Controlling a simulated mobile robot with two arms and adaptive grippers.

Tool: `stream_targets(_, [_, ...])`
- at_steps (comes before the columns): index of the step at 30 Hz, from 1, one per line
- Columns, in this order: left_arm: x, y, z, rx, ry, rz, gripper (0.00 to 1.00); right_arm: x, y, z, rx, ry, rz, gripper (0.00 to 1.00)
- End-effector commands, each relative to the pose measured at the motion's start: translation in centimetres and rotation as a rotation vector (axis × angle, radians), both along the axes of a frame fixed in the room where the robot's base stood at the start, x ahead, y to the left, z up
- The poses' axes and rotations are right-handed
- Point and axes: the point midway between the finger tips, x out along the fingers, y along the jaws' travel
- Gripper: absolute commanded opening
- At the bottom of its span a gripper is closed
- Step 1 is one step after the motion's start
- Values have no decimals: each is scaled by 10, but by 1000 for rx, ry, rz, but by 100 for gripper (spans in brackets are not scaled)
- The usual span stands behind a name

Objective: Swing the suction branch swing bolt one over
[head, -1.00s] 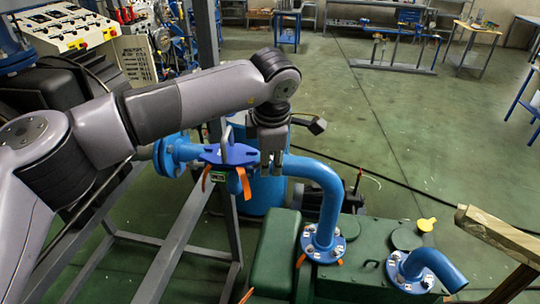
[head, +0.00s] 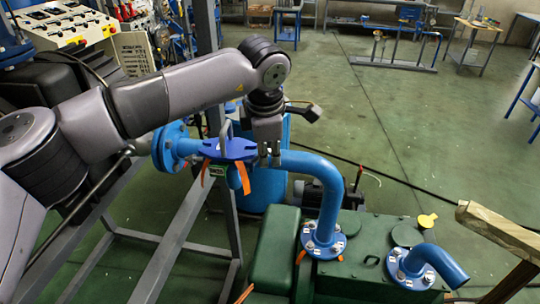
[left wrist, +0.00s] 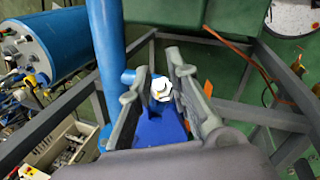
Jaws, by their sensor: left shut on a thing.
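The suction branch is a blue pipe (head: 312,168) with a blue flanged cover (head: 230,149) at its left end; the cover has an upright grey handle. My left gripper (head: 270,160) points down at the right edge of this cover, beside the pipe. In the left wrist view, the swing bolt's pale hexagonal nut (left wrist: 161,89) sits between the two fingers (left wrist: 158,92), above the blue cover (left wrist: 158,130). The gripper is shut on the swing bolt. The bolt's shank is hidden in both views. My right gripper is in neither view.
A green tank (head: 365,255) with a second blue flanged pipe (head: 432,262) stands at the lower right. A grey steel frame (head: 165,262) runs under my left arm. A control panel (head: 60,28) is at the upper left. Open green floor lies beyond.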

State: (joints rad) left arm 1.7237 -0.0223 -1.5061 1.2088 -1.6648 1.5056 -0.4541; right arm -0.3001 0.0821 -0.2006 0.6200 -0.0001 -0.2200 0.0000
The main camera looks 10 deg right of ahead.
Motion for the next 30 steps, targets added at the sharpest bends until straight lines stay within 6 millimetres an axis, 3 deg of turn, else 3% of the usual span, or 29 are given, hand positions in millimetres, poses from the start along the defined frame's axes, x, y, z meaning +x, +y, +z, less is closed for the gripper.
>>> stream_targets(3, [1,3,0,-52,18,1,0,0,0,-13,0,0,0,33])
stream_targets(11, [1,2,3,-55,20,0,0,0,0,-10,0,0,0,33])
stream_targets(12, [1,2,3,-55,20,0,19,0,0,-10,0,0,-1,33])
stream_targets(16, [1,2,3,-55,20,0,28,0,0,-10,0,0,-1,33])
stream_targets(25, [1,2,4,-55,20,0,28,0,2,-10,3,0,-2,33])
stream_targets(30, [-3,5,21,-56,18,0,28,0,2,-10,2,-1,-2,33])
